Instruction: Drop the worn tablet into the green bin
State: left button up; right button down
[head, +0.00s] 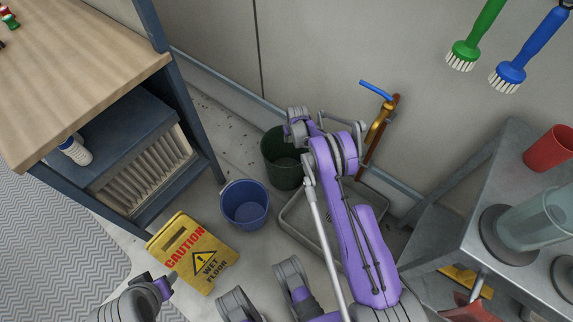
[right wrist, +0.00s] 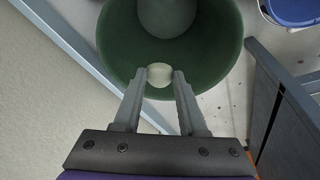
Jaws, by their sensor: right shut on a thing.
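The worn tablet (right wrist: 159,81), a small pale rounded piece, is held between the fingertips of my right gripper (right wrist: 160,73) in the right wrist view. The gripper is shut on it. The green bin (right wrist: 226,38) lies directly beyond the fingertips, its round opening facing the camera and its grey bottom showing. In the head view the dark green bin (head: 283,172) stands on the floor by the wall, and my right arm's end is over it. The tablet and the right fingertips are hidden there by the arm.
A blue bucket (head: 244,204) stands left of the green bin, with a yellow wet floor sign (head: 194,252) in front. A grey tray (head: 297,222) lies right of the bucket. A wooden-topped bench (head: 75,60) is at left, a metal table (head: 510,180) at right.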

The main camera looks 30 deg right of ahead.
aim_at(291, 142)
jog(key=shift+f+b, duration=0.7)
jog(key=shift+f, duration=1.6)
jog(key=shift+c, duration=1.9)
grip_release()
jog(key=shift+r, duration=0.1)
jog(key=p+v, duration=0.2)
jog(key=v, duration=0.8)
jog(key=shift+r, duration=0.4)
